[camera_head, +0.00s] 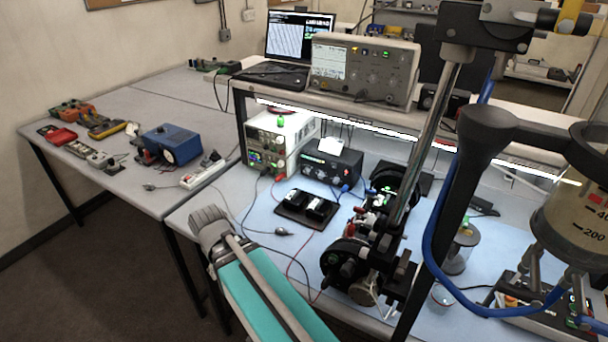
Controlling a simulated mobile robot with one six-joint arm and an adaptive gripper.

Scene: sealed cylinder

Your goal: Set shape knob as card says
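A black box instrument (333,168) with small lit marks and knobs on its front stands on the bench under the raised shelf. A small white paper or card (331,146) sits at its top. Its writing is too small to read. I cannot tell which front knob is the shape knob or where it is set. I cannot make out my gripper in this view.
A light-cased power supply (275,140) stands left of the black box, with leads in front. An oscilloscope (362,70) and a laptop (298,38) are on the shelf. A graduated cylinder (582,215) hangs at right. Metal-and-black apparatus (358,262) crowds the middle.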

